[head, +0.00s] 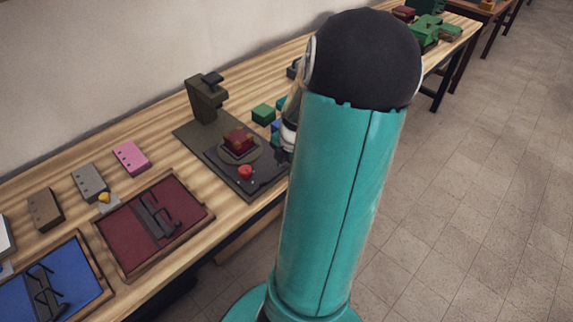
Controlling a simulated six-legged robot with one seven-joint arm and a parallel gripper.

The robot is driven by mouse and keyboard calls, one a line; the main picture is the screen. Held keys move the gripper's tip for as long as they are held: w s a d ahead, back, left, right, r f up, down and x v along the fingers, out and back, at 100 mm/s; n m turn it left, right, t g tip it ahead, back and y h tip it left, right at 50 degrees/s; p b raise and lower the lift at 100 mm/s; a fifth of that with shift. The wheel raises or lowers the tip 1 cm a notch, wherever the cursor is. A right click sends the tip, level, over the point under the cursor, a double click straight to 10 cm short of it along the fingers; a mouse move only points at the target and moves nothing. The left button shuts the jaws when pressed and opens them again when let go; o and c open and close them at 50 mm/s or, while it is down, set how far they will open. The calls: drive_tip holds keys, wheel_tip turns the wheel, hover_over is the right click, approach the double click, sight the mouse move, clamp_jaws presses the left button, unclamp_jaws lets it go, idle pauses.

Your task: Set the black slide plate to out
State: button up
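A dark machine with an upright post (206,100) stands on the wooden table, left of my arm. On its olive-grey base lies a flat black slide plate (226,166). A round grey disc (256,155) sits on the plate and bears a dark red block (238,141). A red knob (245,171) stands at the plate's near side. The plate's right end is partly hidden by my teal arm, so how far it is slid cannot be told. My gripper cannot be made out; my arm covers the area behind it.
Green (263,113) and blue blocks lie right of the post. A maroon tray (190,199) and a blue tray (84,290) with black stands are at the left. Pink (131,158), grey (89,181) and brown (45,208) boxes line the table's wall side. Tiled floor at right is clear.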

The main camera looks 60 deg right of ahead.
wheel_tip(320, 180, up, 14)
drive_tip(key=s, duration=0.2)
drive_tip(key=shift+s+a+f, duration=0.2)
drive_tip(key=shift+s+a, duration=0.05)
drive_tip(key=shift+a, duration=0.05)
drive_tip(key=shift+w, duration=0.1)
idle(0.5)
